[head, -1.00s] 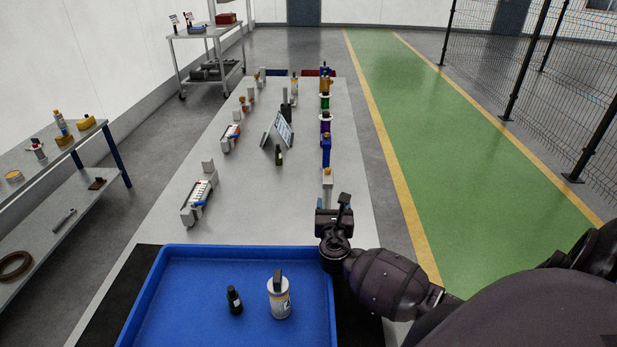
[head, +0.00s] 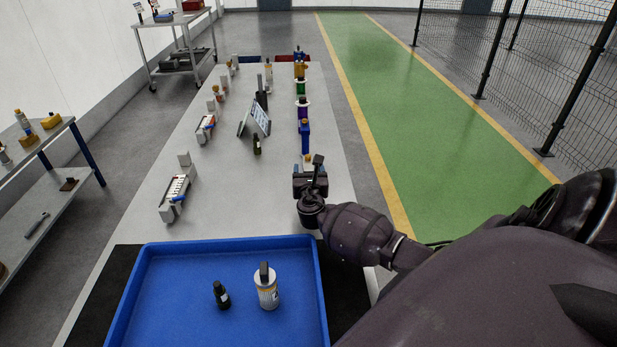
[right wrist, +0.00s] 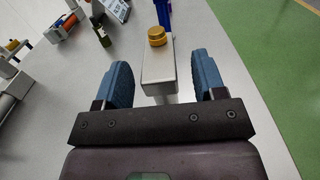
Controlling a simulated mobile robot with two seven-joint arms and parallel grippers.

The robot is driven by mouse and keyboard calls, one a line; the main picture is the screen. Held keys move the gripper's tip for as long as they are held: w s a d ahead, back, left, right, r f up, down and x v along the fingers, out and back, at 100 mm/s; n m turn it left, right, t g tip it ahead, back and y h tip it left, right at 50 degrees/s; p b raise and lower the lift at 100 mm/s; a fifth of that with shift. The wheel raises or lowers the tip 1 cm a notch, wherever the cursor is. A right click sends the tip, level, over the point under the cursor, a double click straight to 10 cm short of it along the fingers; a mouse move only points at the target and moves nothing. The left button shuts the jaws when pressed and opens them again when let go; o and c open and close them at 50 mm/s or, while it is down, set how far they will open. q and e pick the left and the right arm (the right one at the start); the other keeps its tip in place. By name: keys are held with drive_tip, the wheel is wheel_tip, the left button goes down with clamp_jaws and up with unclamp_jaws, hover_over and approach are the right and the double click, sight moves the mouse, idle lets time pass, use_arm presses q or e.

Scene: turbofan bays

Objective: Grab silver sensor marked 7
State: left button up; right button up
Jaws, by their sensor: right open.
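A pale silver-grey block with a gold round cap stands on the table at the near end of the right-hand row. Its body (right wrist: 159,72) and gold cap (right wrist: 157,36) show in the right wrist view. I can read no 7 on it, so I cannot tell whether it is the sensor. In the head view only its top (head: 308,158) shows past my gripper. My right gripper (right wrist: 163,68) is open, with blue fingers on either side of the block in the picture. No contact is visible. The right gripper is also in the head view (head: 310,180). My left gripper is out of view.
A blue post (head: 305,137) and several coloured parts stand behind the block. A blue tray (head: 138,290) holds a black bottle (head: 221,295) and a white can (head: 266,292). A tilted panel (head: 261,118) stands mid-table. The table's middle (head: 235,195) is clear.

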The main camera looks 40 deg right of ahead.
drive_tip(key=shift+x, duration=1.5)
drive_tip(key=c, duration=1.1)
